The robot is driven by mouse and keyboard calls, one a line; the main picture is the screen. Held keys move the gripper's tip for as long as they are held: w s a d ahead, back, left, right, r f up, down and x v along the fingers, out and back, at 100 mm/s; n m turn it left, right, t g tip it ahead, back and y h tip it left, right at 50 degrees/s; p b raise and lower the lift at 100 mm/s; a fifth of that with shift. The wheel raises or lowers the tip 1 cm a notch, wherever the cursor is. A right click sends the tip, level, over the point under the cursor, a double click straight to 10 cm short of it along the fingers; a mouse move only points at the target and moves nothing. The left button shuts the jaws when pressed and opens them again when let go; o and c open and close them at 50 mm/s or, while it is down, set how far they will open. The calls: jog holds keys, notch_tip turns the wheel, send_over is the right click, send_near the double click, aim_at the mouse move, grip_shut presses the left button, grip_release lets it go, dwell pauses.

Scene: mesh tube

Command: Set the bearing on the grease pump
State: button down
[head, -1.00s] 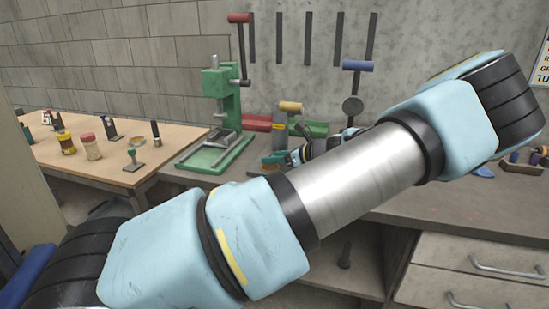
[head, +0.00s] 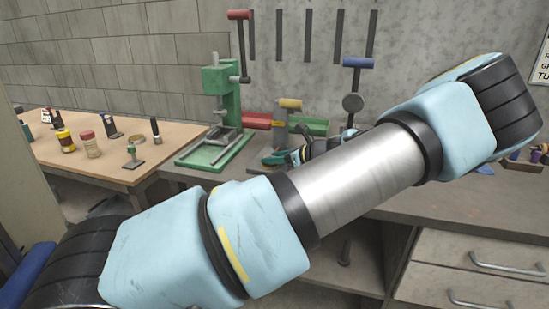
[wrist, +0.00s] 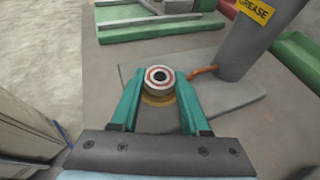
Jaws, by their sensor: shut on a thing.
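The bearing is a small ring with a red and pale face and a dark hole (wrist: 159,75). It sits between the teal fingers of my gripper (wrist: 158,82) in the wrist view, and the gripper is shut on it. A brass-coloured round part shows just below the bearing; I cannot tell whether they touch. The grease pump (wrist: 243,55) is a grey cylinder with a yellow GREASE label, on a flat grey base. In the head view the pump (head: 281,138) stands on the bench, and my gripper (head: 275,159) is low in front of it, partly hidden by my arm.
A green press (head: 219,100) stands left of the pump on the grey bench (head: 450,205). A wooden table (head: 60,150) at left holds several small items.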

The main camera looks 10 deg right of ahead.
jog(key=shift+f, duration=0.2)
jog(key=shift+c, duration=1.5)
grip_release()
jog(key=shift+s+d, duration=0.1)
